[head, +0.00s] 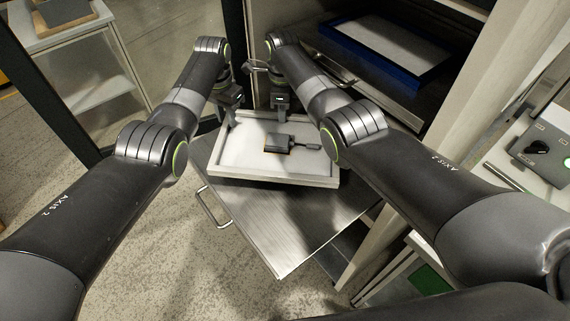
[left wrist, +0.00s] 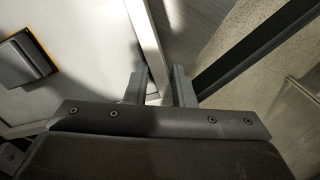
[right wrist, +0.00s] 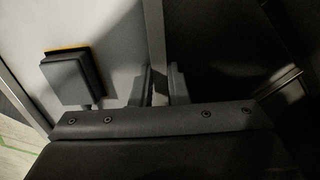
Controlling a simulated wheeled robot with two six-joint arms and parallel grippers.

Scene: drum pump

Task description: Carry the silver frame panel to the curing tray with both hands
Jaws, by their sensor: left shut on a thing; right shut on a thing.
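The silver frame panel (head: 240,163) is a pale sheet in a raised silver rim, with a dark block (head: 279,142) on it. It is over the pulled-out steel tray (head: 285,230); I cannot tell whether it touches. My left gripper (head: 232,108) is shut on its far left rim, and this rim (left wrist: 146,42) runs between the fingers in the left wrist view. My right gripper (head: 280,112) is shut on the far rim, which shows (right wrist: 154,42) between the fingers in the right wrist view. My right arm hides the panel's far right corner.
A blue-rimmed tray (head: 385,52) lies on a shelf at the upper right. A dark post (head: 60,95) stands at the left. A control box (head: 540,145) is at the far right. The steel tray has a handle (head: 212,208) on its left. Open floor lies at the lower left.

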